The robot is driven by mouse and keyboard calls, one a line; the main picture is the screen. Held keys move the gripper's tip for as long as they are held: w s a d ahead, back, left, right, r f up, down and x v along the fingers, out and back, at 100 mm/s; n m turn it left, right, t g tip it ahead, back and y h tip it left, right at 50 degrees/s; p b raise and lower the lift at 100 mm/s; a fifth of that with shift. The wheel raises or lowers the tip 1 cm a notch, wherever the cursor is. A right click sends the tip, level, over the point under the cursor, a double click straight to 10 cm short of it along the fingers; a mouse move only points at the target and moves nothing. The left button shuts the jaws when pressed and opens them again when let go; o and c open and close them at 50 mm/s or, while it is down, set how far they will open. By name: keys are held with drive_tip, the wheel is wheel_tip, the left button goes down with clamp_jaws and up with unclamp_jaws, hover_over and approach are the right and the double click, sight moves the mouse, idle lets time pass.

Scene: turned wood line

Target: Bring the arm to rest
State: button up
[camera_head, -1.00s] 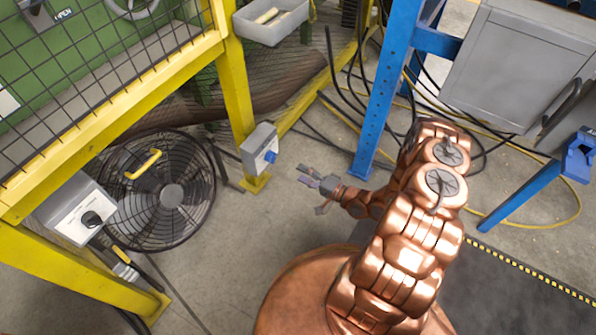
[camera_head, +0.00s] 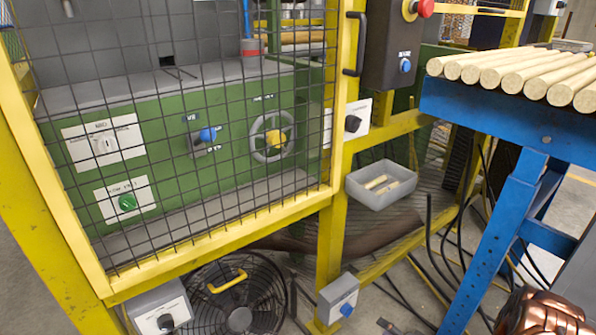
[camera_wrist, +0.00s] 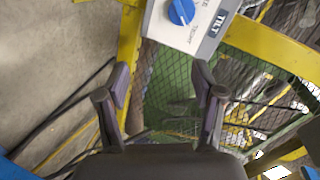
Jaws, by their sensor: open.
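My gripper (camera_wrist: 161,88) is open and empty in the wrist view, with its two dark fingers spread apart. Just beyond the fingertips is a light grey box (camera_wrist: 205,28) with a blue knob, marked TILT. The fingers appear apart from it.
A yellow mesh guard (camera_head: 215,222) fronts a green control panel (camera_head: 165,160). A floor fan (camera_head: 240,290) stands below. A grey bin (camera_head: 365,192) holds wooden pieces. A blue stand (camera_head: 500,215) carries several wooden rods (camera_head: 510,72) at right. Black cables hang beside it.

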drive_tip(key=w+d+r+n+g+h+p, duration=0.25)
drive_tip(key=d+r+p, duration=0.2)
drive_tip(key=r, duration=0.35)
drive_tip(key=w+d+r+n+g+h+p, duration=0.1)
drive_tip(key=w+d+r+g+h+p, duration=0.2)
drive_tip(key=d+r, duration=0.35)
drive_tip(key=s+d+r+g+h+p, duration=0.1)
drive_tip(key=s+r+h+p, duration=0.25)
drive_tip(key=r, duration=0.85)
drive_tip(key=s+d+r+g+h+p, duration=0.15)
drive_tip(key=r+p, duration=0.35)
drive_tip(key=r, duration=0.7)
drive_tip(key=s+a+r+g+h+p, duration=0.1)
drive_tip(key=s+a+r+p, duration=0.25)
drive_tip(key=s+r, duration=0.4)
drive_tip(key=s+a+r+g+h+p, duration=0.1)
drive_tip(key=s+a+r+p, duration=0.3)
drive_tip(key=r, duration=0.6)
drive_tip(key=s+a+r+n+g+y+p, duration=0.1)
drive_tip(key=s+a+r+p, duration=0.1)
drive_tip(key=s+a+r, duration=0.3)
drive_tip(key=s+a+r+n+g+y+p, duration=0.1)
drive_tip(key=s+a+r+p, duration=0.2)
drive_tip(key=s, duration=0.8)
drive_tip(key=s+a+r+n+g+y+p, duration=0.1)
drive_tip(key=s+a+r+y+p, duration=0.1)
drive_tip(key=s+a+r, duration=0.5)
drive_tip(key=shift+s+a+r+n+g, duration=0.25)
drive_tip(key=shift+s+a+n+g, duration=0.15)
drive_tip(key=shift+s+a, duration=0.35)
